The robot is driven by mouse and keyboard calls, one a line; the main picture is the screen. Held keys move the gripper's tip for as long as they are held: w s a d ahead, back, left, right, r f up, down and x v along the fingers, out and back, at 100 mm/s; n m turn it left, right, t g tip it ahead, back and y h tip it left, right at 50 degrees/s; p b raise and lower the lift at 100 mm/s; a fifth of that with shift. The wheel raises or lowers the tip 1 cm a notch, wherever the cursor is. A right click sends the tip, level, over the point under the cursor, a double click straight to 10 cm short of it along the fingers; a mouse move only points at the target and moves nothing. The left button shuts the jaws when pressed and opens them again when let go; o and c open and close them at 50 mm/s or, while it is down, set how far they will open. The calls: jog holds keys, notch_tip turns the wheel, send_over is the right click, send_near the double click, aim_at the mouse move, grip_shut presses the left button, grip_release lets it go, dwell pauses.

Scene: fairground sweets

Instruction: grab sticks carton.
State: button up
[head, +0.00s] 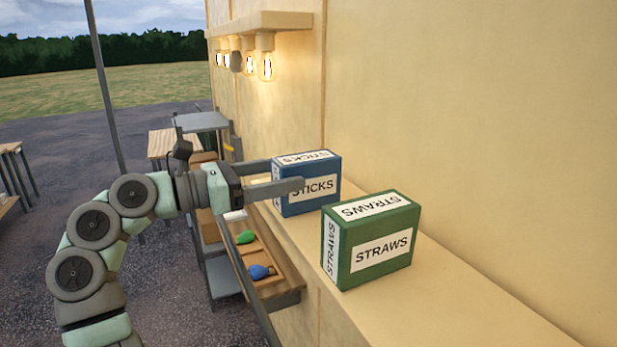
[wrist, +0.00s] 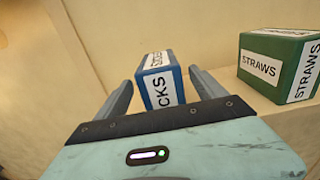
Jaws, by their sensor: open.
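The sticks carton (head: 322,202) is a blue box with white labels reading STICKS, standing upright on a pale ledge in the head view. It also shows in the wrist view (wrist: 172,66), between the two fingers. My gripper (head: 288,174) is open, with one finger in front of the carton's labelled face and the other on its far side. In the wrist view my gripper (wrist: 160,88) has a finger to the left and right of the carton, with a gap visible at each side. The near finger hides part of the label in the head view.
A green straws carton (head: 343,268) stands on the ledge (head: 455,305) close to the right of the sticks carton; it also shows in the wrist view (wrist: 262,88). A tan wall rises behind. Lit bulbs (head: 267,66) hang from a shelf above. A wooden tray (head: 277,285) with coloured items is below.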

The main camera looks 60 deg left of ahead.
aim_at(306, 168)
jog(key=w+p, duration=0.2)
jog(key=w, duration=0.2)
jog(key=shift+w+d+r, duration=0.1)
jog(key=shift+w, duration=0.7)
jog(key=c, duration=1.6)
jog(key=shift+c, duration=0.7)
